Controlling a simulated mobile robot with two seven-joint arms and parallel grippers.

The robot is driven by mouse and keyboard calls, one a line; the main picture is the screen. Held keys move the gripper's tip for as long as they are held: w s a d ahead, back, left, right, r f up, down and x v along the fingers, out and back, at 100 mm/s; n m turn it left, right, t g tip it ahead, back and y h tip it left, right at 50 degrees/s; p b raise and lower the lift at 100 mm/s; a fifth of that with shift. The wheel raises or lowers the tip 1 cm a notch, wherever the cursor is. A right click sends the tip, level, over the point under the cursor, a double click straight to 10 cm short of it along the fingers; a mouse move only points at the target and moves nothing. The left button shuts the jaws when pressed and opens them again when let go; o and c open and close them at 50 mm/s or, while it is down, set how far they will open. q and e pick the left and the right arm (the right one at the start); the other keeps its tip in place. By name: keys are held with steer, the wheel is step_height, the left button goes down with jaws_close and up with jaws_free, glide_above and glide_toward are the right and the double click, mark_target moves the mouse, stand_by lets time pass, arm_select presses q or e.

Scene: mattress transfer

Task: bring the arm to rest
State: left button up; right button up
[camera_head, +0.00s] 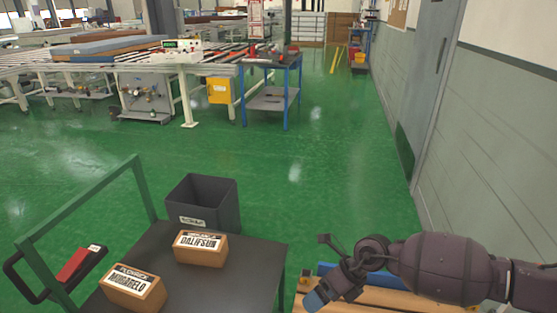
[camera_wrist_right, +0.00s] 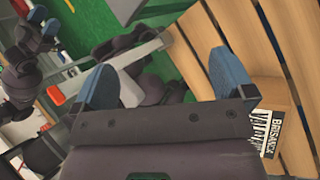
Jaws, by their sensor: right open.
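My right gripper (camera_head: 320,271) is at the lower right of the head view, beside the wooden slats. In the right wrist view its two blue fingertips (camera_wrist_right: 165,80) are wide apart with nothing held between them. My left gripper is outside the head view. A dark arm with blue tips, which looks like my left gripper (camera_wrist_right: 47,36), shows small at the upper left of the right wrist view; its opening is unclear.
A labelled box (camera_wrist_right: 270,122) sits by wooden slats (camera_wrist_right: 215,35). Green floor is clear ahead; a wall stands right.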

steer(key=a+r+m+t+y, duration=0.8)
steer(key=a+r+m+y, duration=0.15)
steer(key=r+m, duration=0.35)
steer(key=s+d+f+m+t+h+p, duration=0.1)
steer(key=s+d+f+m+t+h, duration=0.4)
steer(key=d+m, duration=0.55)
steer(key=s+d+f+m+t+h+p, duration=0.1)
steer(key=d+f+m+t+h, duration=0.15)
steer(key=d+m+h, duration=0.85)
steer(key=s+d+f+m+g, duration=0.1)
steer(key=s+f+m, duration=0.3)
steer(key=s, duration=0.5)
steer(key=s+d+f+m+g+p, duration=0.1)
steer(key=s+d+f+m+g, duration=0.1)
steer(key=s+f, duration=0.4)
steer(key=s+d+m, duration=0.1)
steer(key=s+m, duration=0.1)
steer(key=s, duration=0.1)
steer(key=shift+s+d+f+h, duration=0.15)
steer(key=shift+s+d+h, duration=0.2)
steer(key=shift+m+g, duration=0.25)
